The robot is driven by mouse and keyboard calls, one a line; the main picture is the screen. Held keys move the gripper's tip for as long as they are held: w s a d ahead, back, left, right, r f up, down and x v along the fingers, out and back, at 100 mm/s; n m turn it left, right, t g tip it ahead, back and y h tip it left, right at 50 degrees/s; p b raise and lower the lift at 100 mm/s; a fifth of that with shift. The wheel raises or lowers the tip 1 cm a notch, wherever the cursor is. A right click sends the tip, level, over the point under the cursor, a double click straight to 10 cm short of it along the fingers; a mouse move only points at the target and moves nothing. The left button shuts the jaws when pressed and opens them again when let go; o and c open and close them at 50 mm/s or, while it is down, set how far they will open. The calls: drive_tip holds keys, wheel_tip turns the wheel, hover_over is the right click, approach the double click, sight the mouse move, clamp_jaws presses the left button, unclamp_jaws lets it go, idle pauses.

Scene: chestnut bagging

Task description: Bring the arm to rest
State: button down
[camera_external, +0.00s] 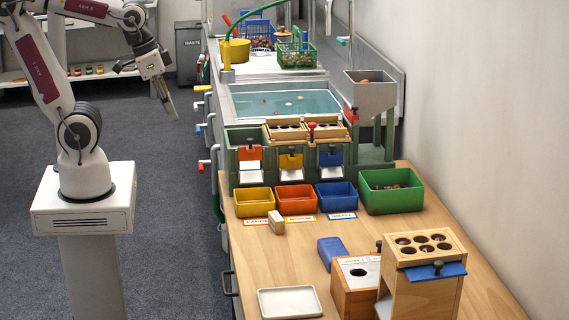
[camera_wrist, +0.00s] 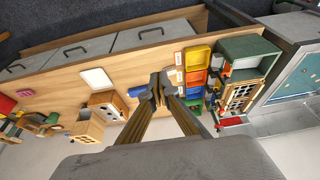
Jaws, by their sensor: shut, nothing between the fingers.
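My gripper (camera_external: 172,108) hangs at the upper left in the external view, beside the bench and above the open floor. Its fingers point down and slightly right, touching nothing. In the wrist view my gripper (camera_wrist: 158,88) shows with its fingertips together and nothing between them. The wooden bench (camera_external: 262,262) lies to the right of my arm, well apart from the gripper.
On the bench stand yellow (camera_external: 253,201), orange (camera_external: 296,200), blue (camera_external: 337,196) and green (camera_external: 392,199) bins, a white tray (camera_external: 290,302) and a wooden block with holes (camera_external: 424,256). A waste bin (camera_external: 189,49) stands behind. The blue-grey floor (camera_external: 165,210) is clear.

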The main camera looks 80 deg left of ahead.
drive_tip(key=shift+s+d+r+t, duration=0.25)
drive_tip(key=shift+s+r+t, duration=0.2)
drive_tip(key=shift+r, duration=0.3)
drive_tip(key=shift+s+d+r+t, duration=0.2)
drive_tip(key=shift+s+r+t, duration=0.25)
drive_tip(key=shift+r, duration=0.3)
drive_tip(key=shift+f, duration=0.1)
idle(1.1)
